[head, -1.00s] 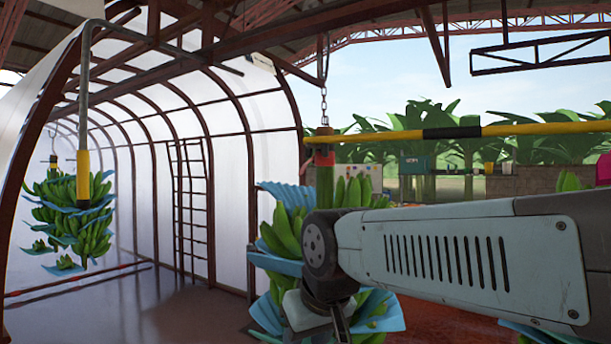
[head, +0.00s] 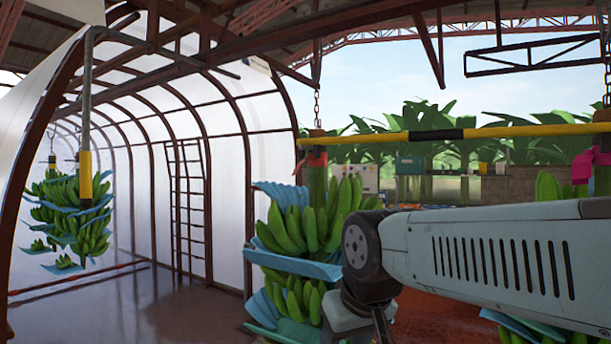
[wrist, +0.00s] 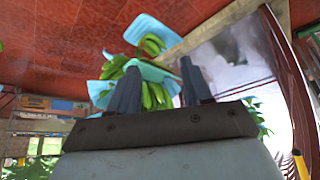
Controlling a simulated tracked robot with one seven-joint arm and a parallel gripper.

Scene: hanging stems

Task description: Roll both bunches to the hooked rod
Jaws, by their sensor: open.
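The near bunch (head: 300,230) of green bananas with blue sheets hangs from a chain at the centre, a red ribbon on its stalk. A second bunch (head: 548,187) hangs at the right, with a pink ribbon, partly hidden by my arm. A yellow and black bar (head: 500,131) spans between their stalks. The hooked rod (head: 86,120), grey with a yellow grip and black tip, hangs at the left. My gripper (wrist: 159,66) is open; its fingers appear in front of a bunch (wrist: 150,92) in the wrist view. In the head view its fingers are mostly out of frame.
Another banana bunch (head: 66,222) hangs at the far left, behind the rod. A ladder (head: 188,210) stands along the white arched wall. The floor (head: 130,310) between the left bunch and the near bunch looks clear.

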